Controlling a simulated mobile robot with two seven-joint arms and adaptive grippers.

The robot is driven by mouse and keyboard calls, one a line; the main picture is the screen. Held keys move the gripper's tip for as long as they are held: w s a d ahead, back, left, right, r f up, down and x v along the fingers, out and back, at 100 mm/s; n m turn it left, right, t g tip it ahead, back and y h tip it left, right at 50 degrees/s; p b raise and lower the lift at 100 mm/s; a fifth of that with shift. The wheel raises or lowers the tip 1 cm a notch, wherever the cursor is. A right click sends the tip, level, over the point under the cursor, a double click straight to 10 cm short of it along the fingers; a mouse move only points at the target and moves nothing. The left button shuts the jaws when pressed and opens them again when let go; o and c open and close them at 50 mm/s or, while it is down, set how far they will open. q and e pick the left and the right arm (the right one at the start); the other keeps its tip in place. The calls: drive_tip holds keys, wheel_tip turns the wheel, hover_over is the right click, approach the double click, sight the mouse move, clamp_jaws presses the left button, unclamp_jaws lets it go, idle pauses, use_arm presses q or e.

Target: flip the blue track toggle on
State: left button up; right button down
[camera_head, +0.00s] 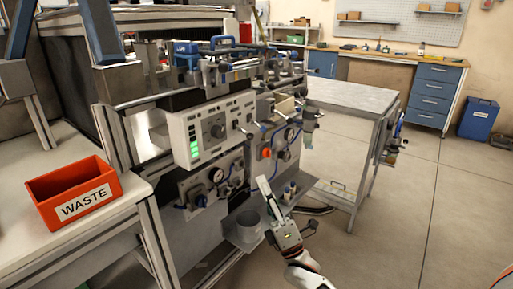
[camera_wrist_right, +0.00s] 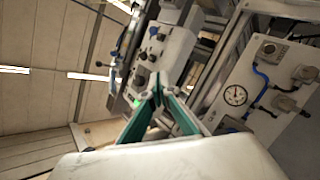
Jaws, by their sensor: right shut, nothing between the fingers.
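My right gripper (camera_head: 264,187) is in front of the machine's lower panels, its shut fingers pointing up toward the machine. In the right wrist view its green-sided fingers (camera_wrist_right: 156,92) meet at the tips with nothing between them. The pale control box (camera_head: 212,130) has green lights, a dark knob and small controls on its face. It also shows in the right wrist view (camera_wrist_right: 176,52), turned sideways, behind the fingertips. I cannot pick out which small control is the blue track toggle. The fingertips appear apart from the box. My left gripper is not in view.
A gauge panel (camera_wrist_right: 243,92) with blue tubing stands to the right in the wrist view. An orange WASTE bin (camera_head: 75,190) stands on the left bench. The floor at right (camera_head: 420,220) is open.

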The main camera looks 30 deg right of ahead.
sight(258, 125)
drive_tip(key=shift+r, duration=0.15)
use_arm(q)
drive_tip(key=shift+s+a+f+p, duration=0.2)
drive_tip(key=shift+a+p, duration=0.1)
use_arm(e)
drive_tip(key=w+d+r, duration=0.3)
drive_tip(key=w+r, duration=0.3)
drive_tip(key=r, duration=0.3)
drive_tip(key=shift+w, duration=0.3)
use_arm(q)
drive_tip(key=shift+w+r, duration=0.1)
